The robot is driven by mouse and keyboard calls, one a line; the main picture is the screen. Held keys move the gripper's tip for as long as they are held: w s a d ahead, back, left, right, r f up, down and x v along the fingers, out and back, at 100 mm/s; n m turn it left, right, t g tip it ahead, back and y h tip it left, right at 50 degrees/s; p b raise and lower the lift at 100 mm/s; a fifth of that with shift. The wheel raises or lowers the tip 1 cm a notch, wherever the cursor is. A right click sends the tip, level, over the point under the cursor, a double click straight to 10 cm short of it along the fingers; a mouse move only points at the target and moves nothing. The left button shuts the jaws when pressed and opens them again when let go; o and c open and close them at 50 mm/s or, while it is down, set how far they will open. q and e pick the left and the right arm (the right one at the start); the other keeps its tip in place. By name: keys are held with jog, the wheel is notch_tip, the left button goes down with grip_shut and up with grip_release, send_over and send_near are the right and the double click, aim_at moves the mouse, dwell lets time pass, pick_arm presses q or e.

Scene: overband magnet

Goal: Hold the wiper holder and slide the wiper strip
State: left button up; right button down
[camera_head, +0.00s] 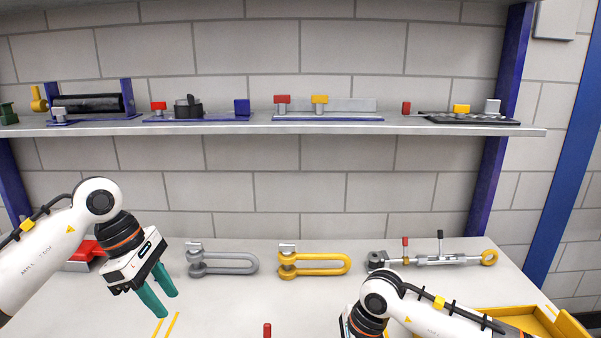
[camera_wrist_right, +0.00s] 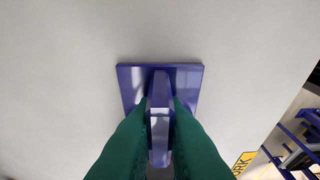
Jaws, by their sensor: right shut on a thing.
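In the right wrist view, the green fingers of my right gripper (camera_wrist_right: 159,125) are shut on the upright part of a blue piece with a square blue base plate (camera_wrist_right: 130,78). A light grey patch shows on it between the fingers. I cannot tell for sure whether it is the wiper holder. In the head view the right fingers and this piece are out of frame. My left gripper (camera_head: 164,304) has its green fingers apart and empty, pointing down over the table's left part. I cannot clearly identify the wiper strip in either view.
On the table (camera_head: 230,310) are a grey shackle (camera_head: 225,263), a yellow shackle (camera_head: 315,264), a turnbuckle-like rod (camera_head: 435,259), a yellow tray (camera_head: 500,318) and a red item (camera_head: 85,254). A red-topped thing (camera_head: 267,329) shows at the bottom edge. A shelf (camera_head: 300,128) above carries several fixtures.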

pick_arm(q)
jog(key=shift+r, duration=2.05)
pick_arm(e)
jog(key=c, duration=1.4)
grip_release()
jog(key=shift+r, duration=0.1)
